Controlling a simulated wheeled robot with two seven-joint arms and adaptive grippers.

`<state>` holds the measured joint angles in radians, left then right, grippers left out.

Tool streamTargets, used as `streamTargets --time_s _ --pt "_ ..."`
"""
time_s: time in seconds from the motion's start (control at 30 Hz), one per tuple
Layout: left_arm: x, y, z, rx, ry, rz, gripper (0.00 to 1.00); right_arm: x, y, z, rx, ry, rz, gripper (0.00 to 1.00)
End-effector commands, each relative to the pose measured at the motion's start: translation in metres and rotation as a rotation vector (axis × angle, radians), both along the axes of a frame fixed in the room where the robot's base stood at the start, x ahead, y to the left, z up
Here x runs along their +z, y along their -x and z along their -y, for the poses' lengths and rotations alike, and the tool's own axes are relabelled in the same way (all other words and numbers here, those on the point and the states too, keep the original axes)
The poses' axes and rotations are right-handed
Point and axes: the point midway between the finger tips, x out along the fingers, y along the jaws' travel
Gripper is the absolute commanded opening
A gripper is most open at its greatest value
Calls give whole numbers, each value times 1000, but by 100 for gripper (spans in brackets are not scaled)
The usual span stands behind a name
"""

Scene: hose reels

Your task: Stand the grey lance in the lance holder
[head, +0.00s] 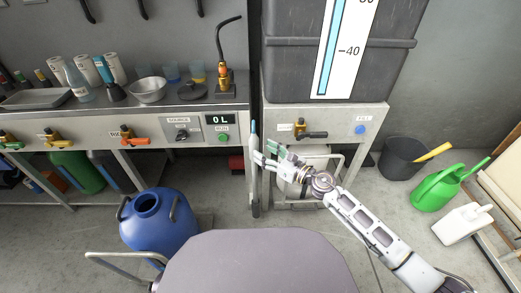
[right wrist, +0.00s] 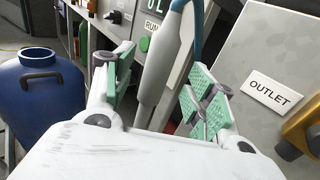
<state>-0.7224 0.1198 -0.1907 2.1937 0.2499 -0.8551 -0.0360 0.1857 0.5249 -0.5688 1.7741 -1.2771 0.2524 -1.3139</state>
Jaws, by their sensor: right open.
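The grey lance (head: 253,140) is upright at the gap between the bench and the tank stand, with a blue part at its top. In the right wrist view the grey lance (right wrist: 160,68) runs between my green-padded fingers and looks tilted there. My right gripper (head: 267,157) is open beside the lance in the head view; its fingers (right wrist: 160,90) stand apart with room on either side of the shaft. A dark grey upright piece (head: 255,195) shows below the lance; I cannot tell whether it is the lance holder. My left gripper is out of view.
A bench (head: 150,128) with taps and a 0L display stands left. The tank stand (head: 345,118) with its outlet tap is just right of the lance. A blue drum (head: 158,228) stands front left. A black bucket (head: 400,160) and green watering can (head: 437,188) stand right.

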Motion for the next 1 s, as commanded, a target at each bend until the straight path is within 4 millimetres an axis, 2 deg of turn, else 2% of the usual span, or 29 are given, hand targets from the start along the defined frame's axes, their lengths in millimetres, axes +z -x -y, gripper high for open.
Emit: streamTargets --time_s 0.63,1.0 --pt "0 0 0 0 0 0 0 0 37 41 0 1 -1 56" --pt "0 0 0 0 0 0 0 0 43 48 1 1 1 56"
